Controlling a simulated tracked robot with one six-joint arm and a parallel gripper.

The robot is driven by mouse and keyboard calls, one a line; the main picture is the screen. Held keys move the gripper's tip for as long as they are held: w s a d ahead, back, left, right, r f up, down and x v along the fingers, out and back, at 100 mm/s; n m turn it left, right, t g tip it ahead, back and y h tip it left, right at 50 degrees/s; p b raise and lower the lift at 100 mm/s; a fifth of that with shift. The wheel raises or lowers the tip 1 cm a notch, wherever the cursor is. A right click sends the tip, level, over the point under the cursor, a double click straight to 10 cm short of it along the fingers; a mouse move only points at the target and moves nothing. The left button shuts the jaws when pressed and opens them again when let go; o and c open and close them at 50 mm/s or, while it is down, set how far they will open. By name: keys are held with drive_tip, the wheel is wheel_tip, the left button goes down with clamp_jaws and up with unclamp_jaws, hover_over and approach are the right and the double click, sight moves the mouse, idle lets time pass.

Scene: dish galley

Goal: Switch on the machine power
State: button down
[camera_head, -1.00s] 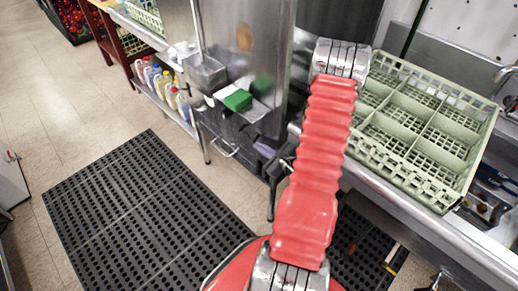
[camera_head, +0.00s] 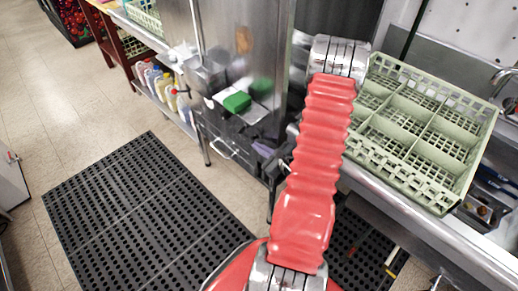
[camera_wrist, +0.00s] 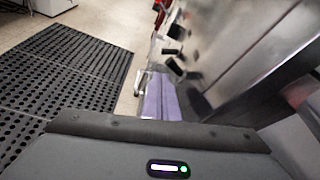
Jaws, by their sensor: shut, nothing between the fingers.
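The stainless steel machine (camera_head: 245,50) stands at the upper middle of the head view, partly hidden by my red arm. Its steel side fills the right of the wrist view (camera_wrist: 225,45). Small black knob-like parts (camera_wrist: 174,66) show near its lower edge there; I cannot tell which is the power switch. My gripper (camera_wrist: 155,128) shows as a dark grey body with a green light along the bottom of the wrist view. It is shut and empty, apart from the black parts in the picture. In the head view my arm hides it.
A pale green dish rack (camera_head: 425,125) sits on the steel counter at right. A green block (camera_head: 237,101) lies on a ledge at the machine's front. Bottles (camera_head: 160,80) stand on a low shelf at left. A black perforated mat (camera_head: 140,205) covers clear floor.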

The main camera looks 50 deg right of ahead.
drive_tip(key=shift+r, duration=0.2)
drive_tip(key=shift+r, duration=0.7)
drive_tip(key=shift+d, duration=0.1)
drive_tip(key=shift+r, duration=0.1)
